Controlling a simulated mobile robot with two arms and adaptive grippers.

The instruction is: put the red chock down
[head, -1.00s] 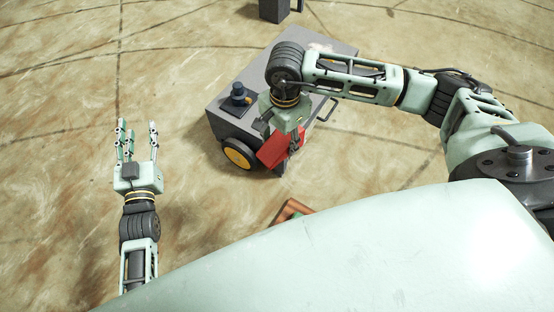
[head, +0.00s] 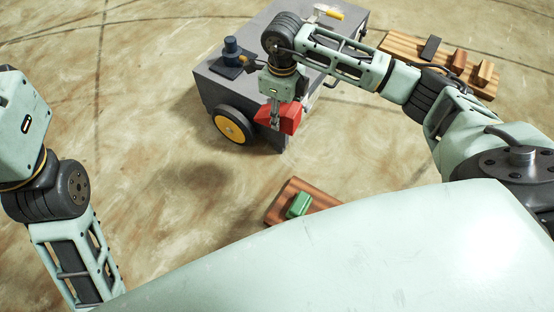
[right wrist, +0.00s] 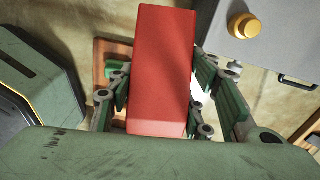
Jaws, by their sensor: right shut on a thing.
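The red chock (head: 289,118) is in my right gripper (head: 276,117), held in front of the near side of a grey cart. In the right wrist view the red chock (right wrist: 163,70) fills the middle, and the fingers of my right gripper (right wrist: 158,98) are shut on its two sides. It looks clear of the floor. My left arm stands at the left edge of the head view, and its fingers are out of the picture.
The grey wheeled cart (head: 257,91) carries a dark blue knob (head: 232,46). A wooden board (head: 275,208) with a green block (head: 299,204) lies on the near floor, partly hidden by my body. Another wooden board (head: 400,47) with several blocks lies at right. Floor left of the cart is clear.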

